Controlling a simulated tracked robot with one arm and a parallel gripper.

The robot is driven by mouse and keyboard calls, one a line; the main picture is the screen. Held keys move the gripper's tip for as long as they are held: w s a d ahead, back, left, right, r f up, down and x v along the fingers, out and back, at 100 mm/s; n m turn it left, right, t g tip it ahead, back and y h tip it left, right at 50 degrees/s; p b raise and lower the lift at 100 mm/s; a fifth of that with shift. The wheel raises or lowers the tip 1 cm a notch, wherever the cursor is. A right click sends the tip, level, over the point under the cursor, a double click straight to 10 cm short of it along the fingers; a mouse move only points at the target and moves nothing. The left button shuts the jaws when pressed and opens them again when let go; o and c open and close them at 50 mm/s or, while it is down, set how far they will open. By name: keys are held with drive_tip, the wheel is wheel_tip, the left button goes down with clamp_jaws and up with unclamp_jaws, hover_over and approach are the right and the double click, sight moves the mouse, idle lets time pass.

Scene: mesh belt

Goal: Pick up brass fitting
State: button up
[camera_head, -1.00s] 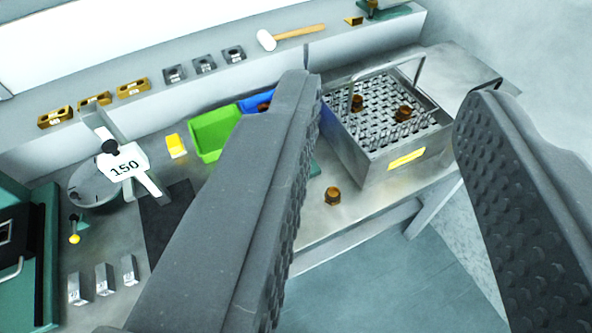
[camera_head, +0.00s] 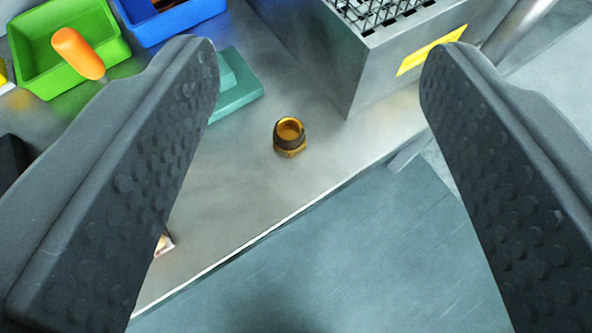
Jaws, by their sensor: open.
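A brass fitting (camera_head: 290,137) stands upright on the metal bench top, its round opening facing up and its hex base below. It is near the front edge of the bench, clear of other things. My gripper (camera_head: 320,65) is open, with one dark studded finger on each side of the picture. The fitting appears between the two fingers, nearer the left one, and lies beyond them. Nothing is held between the fingers.
A green bin (camera_head: 30,72), a blue bin (camera_head: 172,22), an orange handle (camera_head: 78,53) and a teal block (camera_head: 236,90) are at left. The floor lies beyond the front edge.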

drive_tip(key=g, duration=0.1)
approach(289, 135)
drive_tip(key=x, duration=0.5)
drive_tip(key=shift+w+d+r, duration=0.2)
drive_tip(key=shift+w+d, duration=0.1)
drive_tip(key=shift+w, duration=0.3)
drive_tip(key=shift+w+a+f, duration=0.1)
drive_tip(key=shift+w+f, duration=0.3)
drive_tip(key=shift+f, duration=0.1)
drive_tip(key=shift+a+f+x, duration=0.1)
drive_tip(key=shift+f+x, duration=0.05)
drive_tip(key=shift+x, duration=0.85)
drive_tip(key=shift+a+f+x, duration=0.1)
drive_tip(key=shift+x, duration=0.95)
drive_tip(key=shift+s+r, duration=0.1)
drive_tip(key=shift+s, duration=0.05)
drive_tip(key=c, duration=1.1)
